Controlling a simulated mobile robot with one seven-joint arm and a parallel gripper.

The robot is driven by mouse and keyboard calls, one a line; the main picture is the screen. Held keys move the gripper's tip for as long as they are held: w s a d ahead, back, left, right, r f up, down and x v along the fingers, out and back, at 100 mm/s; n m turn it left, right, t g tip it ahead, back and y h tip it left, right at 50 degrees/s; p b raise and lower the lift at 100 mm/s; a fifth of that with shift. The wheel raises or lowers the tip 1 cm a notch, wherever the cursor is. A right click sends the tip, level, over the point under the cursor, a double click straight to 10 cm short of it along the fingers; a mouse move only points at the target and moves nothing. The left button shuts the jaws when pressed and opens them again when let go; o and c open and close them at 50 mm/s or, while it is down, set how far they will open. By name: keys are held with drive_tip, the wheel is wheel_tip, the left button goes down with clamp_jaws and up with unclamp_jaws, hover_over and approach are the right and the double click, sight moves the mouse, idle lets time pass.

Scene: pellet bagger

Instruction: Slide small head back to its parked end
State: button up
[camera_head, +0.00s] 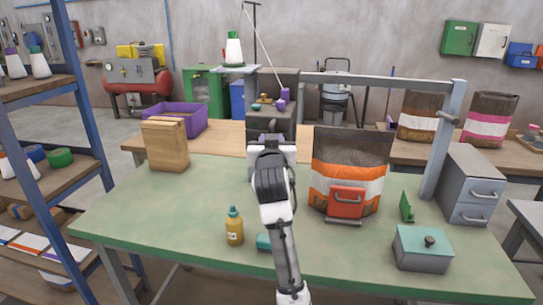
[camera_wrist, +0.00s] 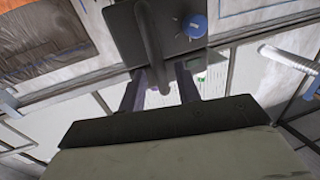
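The small head is a dark grey block (camera_head: 285,88) on the rail behind the green table, with purple and teal parts on it. In the wrist view its dark housing (camera_wrist: 125,35) fills the top, with a blue knob (camera_wrist: 195,26) and a grey curved handle (camera_wrist: 150,40). My gripper (camera_head: 270,137) reaches up to the head's front, hiding its lower part. In the wrist view my gripper (camera_wrist: 160,92) has its fingers apart, one each side of the handle's end, with pale gaps between. I cannot tell whether either finger touches it.
The rail (camera_head: 380,78) runs right to a grey post (camera_head: 443,140). A white thread cone (camera_head: 233,50) stands left of the head. An orange-striped bag (camera_head: 350,150), wooden block (camera_head: 166,147), mustard bottle (camera_head: 234,228) and grey box (camera_head: 422,250) stand on the green table (camera_head: 190,215).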

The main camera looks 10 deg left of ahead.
drive_tip(key=b+v, duration=0.2)
drive_tip(key=v, duration=1)
drive_tip(key=shift+b, duration=0.3)
